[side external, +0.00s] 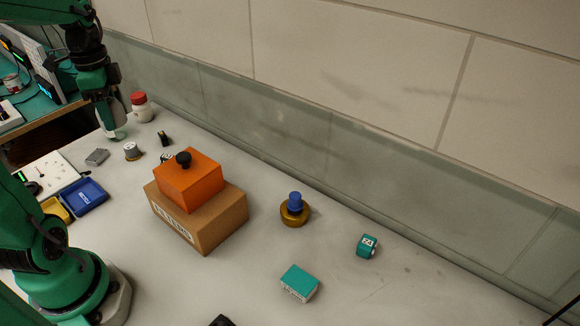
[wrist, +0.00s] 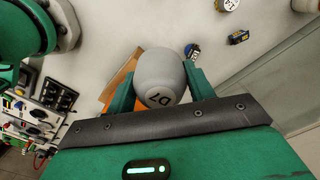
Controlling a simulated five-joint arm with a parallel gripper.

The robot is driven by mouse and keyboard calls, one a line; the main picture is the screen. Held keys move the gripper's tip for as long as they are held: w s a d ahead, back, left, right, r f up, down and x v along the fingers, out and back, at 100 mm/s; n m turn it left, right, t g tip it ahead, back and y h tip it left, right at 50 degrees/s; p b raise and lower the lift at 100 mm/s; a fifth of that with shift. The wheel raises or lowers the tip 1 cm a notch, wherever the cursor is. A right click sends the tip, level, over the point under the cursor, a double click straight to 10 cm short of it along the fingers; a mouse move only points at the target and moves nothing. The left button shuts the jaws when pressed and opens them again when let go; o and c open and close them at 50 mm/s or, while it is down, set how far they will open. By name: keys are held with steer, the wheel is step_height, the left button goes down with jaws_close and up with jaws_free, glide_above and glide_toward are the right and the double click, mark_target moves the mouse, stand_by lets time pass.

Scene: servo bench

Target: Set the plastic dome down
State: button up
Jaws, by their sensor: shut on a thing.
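The plastic dome (wrist: 160,72) is pale grey and rounded, marked "D7", and fills the middle of the wrist view. My gripper (wrist: 160,90) is shut on it, with a green finger on each side. I cannot tell whether the dome touches the bench.
An orange box (side external: 190,187) with a black knob sits on a cardboard box (side external: 222,218). A blue tray (side external: 85,197) lies nearer. The right of the bench (side external: 420,290) is mostly clear.

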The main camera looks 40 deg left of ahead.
steer(key=w+d+m, duration=0.2)
steer(key=w+d, duration=1.5)
steer(key=d, duration=0.2)
step_height(320, 180, down, 11)
steer(key=w+a+f, duration=0.1)
steer(key=a+f, duration=0.1)
steer(key=a, duration=0.1)
steer(key=w+a+f, duration=0.1)
steer(key=a+f, duration=0.1)
steer(key=a, duration=0.2)
steer(key=w+a+f, duration=0.2)
steer(key=a+f, duration=0.1)
steer(key=a, duration=0.1)
steer(key=shift+a+f, duration=0.1)
steer(key=shift+a, duration=0.15)
steer(key=shift+f, duration=2)
steer(key=shift+f, duration=0.1)
steer(key=o, duration=0.9)
steer(key=shift+o, duration=0.2)
